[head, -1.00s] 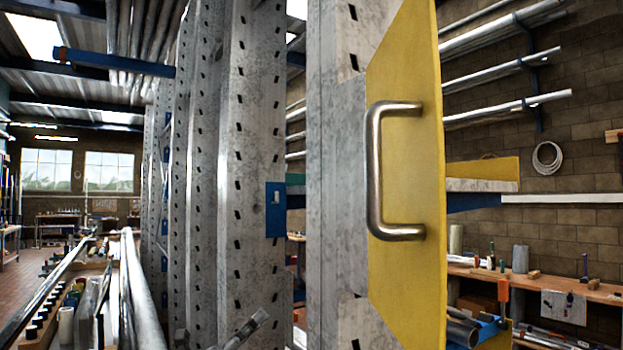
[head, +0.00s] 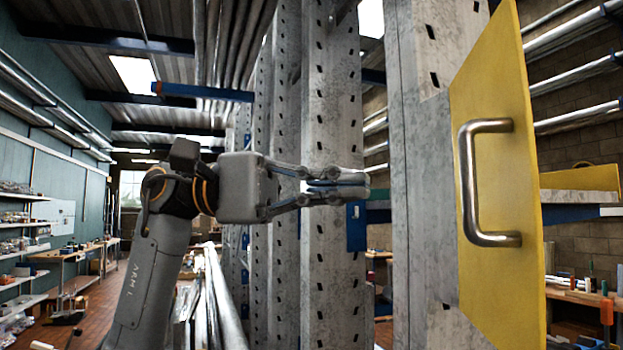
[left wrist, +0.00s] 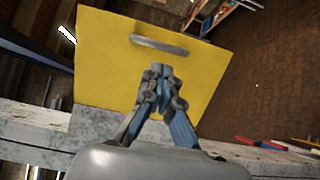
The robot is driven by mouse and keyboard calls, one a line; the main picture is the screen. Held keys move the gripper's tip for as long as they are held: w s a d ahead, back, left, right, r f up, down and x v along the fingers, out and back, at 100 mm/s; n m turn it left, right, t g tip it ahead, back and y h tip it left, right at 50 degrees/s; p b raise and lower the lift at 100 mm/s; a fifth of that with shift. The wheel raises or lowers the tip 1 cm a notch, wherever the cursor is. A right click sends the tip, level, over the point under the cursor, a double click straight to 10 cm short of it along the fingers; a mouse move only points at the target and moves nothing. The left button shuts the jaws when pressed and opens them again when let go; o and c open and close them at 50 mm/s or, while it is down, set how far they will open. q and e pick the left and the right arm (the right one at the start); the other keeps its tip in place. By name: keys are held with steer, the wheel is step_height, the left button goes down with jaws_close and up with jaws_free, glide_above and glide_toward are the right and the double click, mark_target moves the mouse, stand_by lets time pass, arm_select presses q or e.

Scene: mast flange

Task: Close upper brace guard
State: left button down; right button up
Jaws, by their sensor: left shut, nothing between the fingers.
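The upper brace guard (head: 497,120) is a yellow panel at the right of the head view, standing out at an angle beside a grey perforated upright (head: 425,200). A metal bar handle (head: 468,185) is fixed on its face. My left gripper (head: 366,187) is shut and empty, to the left of the guard and apart from the handle. In the left wrist view the yellow guard (left wrist: 110,60) fills the upper middle, with its handle (left wrist: 160,45) just beyond the closed fingertips (left wrist: 160,70). My right gripper is in neither view.
More perforated uprights (head: 330,90) stand in a row behind my left gripper. Long metal pipes (head: 225,305) lie below it. Shelves (head: 20,250) line the left wall, and a workbench (head: 580,297) stands behind the guard at the right.

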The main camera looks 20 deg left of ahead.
mark_target(464, 189)
arm_select(q)
steer(key=d+p, duration=0.2)
steer(key=d, duration=0.6)
steer(key=shift+s, duration=0.45)
steer(key=shift+d, duration=0.1)
